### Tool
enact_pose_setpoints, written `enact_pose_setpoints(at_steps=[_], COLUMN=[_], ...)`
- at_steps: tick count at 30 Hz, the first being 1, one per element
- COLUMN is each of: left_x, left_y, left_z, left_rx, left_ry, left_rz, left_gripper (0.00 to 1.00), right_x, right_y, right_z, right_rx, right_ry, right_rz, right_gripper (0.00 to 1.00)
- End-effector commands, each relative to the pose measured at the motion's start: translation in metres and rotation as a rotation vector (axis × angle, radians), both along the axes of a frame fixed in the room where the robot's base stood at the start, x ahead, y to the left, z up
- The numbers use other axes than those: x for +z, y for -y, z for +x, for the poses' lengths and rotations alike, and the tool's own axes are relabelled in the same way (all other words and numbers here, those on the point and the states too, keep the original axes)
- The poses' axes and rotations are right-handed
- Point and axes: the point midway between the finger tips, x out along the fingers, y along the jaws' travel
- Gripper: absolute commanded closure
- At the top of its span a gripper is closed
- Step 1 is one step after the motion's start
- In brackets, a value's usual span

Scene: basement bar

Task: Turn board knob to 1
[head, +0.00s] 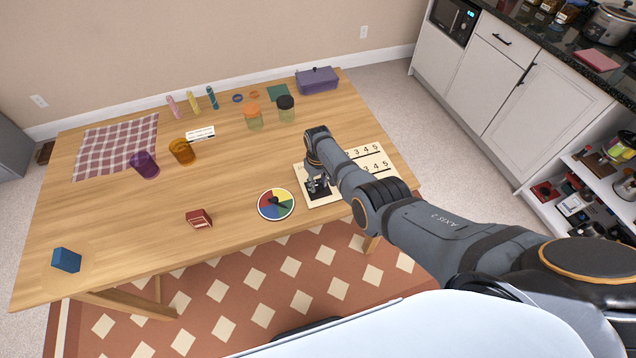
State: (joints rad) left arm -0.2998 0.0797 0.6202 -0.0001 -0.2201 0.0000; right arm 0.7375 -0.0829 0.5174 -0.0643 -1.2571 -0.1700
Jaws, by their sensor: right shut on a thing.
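The cream board (386,159) lies on the right part of the table. Two rows of black digits show on it, with 3, 4 and 5 readable. My right gripper (317,190) points down at the left part of the board, over a black patch. It is shut on the board knob, which the gripper itself mostly hides. The knob's pointing direction cannot be made out, and the lower digits are covered by my right arm. My left gripper is not in view.
A colored spinner disc (264,210) lies just left of the board.

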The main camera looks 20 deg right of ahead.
Motion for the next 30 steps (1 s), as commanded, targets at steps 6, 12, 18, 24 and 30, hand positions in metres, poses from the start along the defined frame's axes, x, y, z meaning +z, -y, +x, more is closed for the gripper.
enact_pose_setpoints(at_steps=[6,12,18,24,30], left_x=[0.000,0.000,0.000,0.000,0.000], left_y=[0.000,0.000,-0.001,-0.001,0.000], left_z=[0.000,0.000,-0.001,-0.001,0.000], left_rx=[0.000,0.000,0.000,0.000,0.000], left_ry=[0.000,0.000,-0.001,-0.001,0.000], left_rz=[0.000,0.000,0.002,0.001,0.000], left_gripper=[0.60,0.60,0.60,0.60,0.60], right_x=[0.000,0.000,0.004,0.030,0.080], right_y=[0.000,0.000,0.000,0.000,0.000], right_z=[0.000,0.000,0.001,0.000,0.001], right_rx=[0.000,-0.001,-0.001,-0.002,-0.001], right_ry=[-0.001,0.000,0.002,0.003,0.003], right_rz=[0.000,0.000,0.000,0.001,0.001], right_gripper=[0.47,0.46,0.46,0.46,0.46])
